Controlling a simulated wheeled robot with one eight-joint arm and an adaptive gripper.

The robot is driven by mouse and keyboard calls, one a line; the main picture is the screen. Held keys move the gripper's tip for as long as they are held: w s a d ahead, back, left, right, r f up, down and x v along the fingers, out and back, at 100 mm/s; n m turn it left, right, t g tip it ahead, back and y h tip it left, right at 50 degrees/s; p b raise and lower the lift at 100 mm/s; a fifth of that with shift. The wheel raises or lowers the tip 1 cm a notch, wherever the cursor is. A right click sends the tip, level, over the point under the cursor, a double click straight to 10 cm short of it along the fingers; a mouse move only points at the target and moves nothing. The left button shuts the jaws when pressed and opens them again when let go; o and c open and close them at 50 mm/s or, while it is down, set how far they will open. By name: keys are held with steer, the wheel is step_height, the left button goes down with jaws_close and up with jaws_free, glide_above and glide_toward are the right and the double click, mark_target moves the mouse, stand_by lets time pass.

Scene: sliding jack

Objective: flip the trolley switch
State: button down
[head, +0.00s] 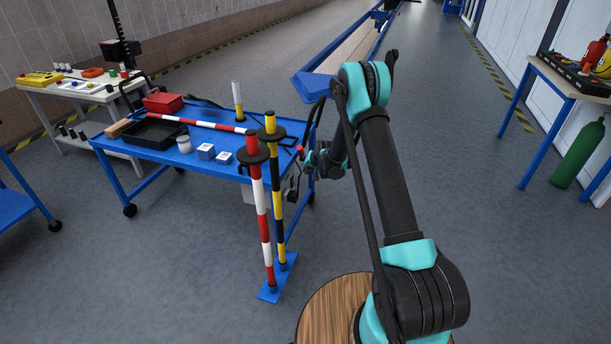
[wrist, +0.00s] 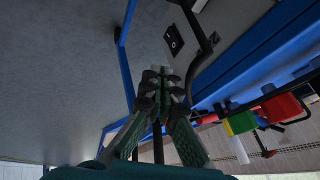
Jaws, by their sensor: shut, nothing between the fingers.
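The blue trolley (head: 225,168) stands left of my arm in the head view, with several objects on its top. In the wrist view, a black rocker switch (wrist: 174,40) with white marks sits on a light grey box (wrist: 150,35) on the trolley. I cannot make out the switch clearly in the head view. My gripper (wrist: 160,74) is shut and empty, its fingertips just below the switch in the picture and apart from it. In the head view my gripper (head: 312,160) is at the trolley's right end, partly hidden by my arm.
A red-white post (head: 262,210) and a yellow-black post (head: 277,190) stand close in front of the trolley. In the wrist view a curved black bar (wrist: 197,30) runs beside the switch. A worktable (head: 565,85) and green cylinder (head: 578,153) are at right. Open floor lies between.

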steer(key=shift+s+d+r, duration=0.1)
steer(key=shift+s+r, duration=0.25)
steer(key=shift+r, duration=0.25)
steer(key=s+d+r+n+g+h, duration=0.1)
steer(key=s+d+r, duration=0.5)
steer(key=s+r, duration=0.3)
steer(key=s+d+r+h, duration=0.1)
steer(key=s+d+r, duration=0.5)
steer(key=s+r, duration=0.35)
steer(key=s+d, duration=0.2)
steer(key=s, duration=0.8)
steer(key=s+d+h, duration=0.1)
steer(key=s+d, duration=0.2)
steer(key=s, duration=0.7)
steer(key=s+d+n+g, duration=0.1)
steer(key=s+d, duration=0.2)
steer(key=s, duration=0.7)
steer(key=shift+d+r+h, duration=0.25)
steer(key=shift+r+h, duration=0.15)
steer(key=shift+r, duration=0.05)
